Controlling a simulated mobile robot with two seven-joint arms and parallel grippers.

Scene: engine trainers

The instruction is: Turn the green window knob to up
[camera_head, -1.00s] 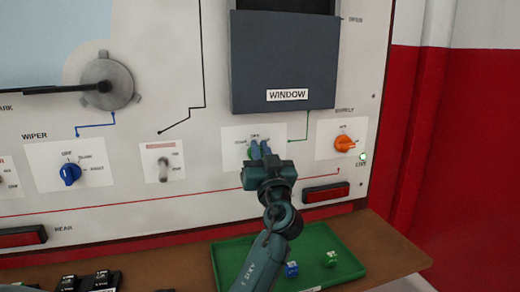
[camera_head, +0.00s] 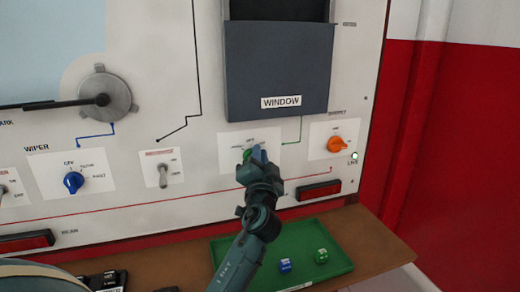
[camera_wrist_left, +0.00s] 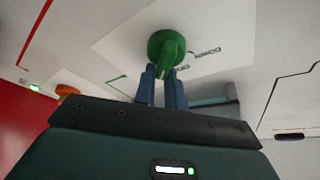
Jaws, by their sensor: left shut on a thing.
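The green window knob (camera_wrist_left: 166,47) sits on a white plate (camera_wrist_left: 215,45) on the panel, below the dark grey window box (camera_head: 278,66) labelled WINDOW. In the head view the knob is mostly hidden behind my left gripper (camera_head: 258,155). In the left wrist view the two blue fingers of that gripper (camera_wrist_left: 166,78) are on either side of the knob's handle and shut on it. The printed position words around the knob are too small or covered to read for certain. My right gripper is not seen.
An orange knob (camera_head: 337,145) and a lit green lamp (camera_head: 354,156) are to the right. A lever switch (camera_head: 163,175) and a blue wiper knob (camera_head: 73,182) are to the left. A green tray (camera_head: 228,247) with small blue and green blocks lies on the brown shelf below.

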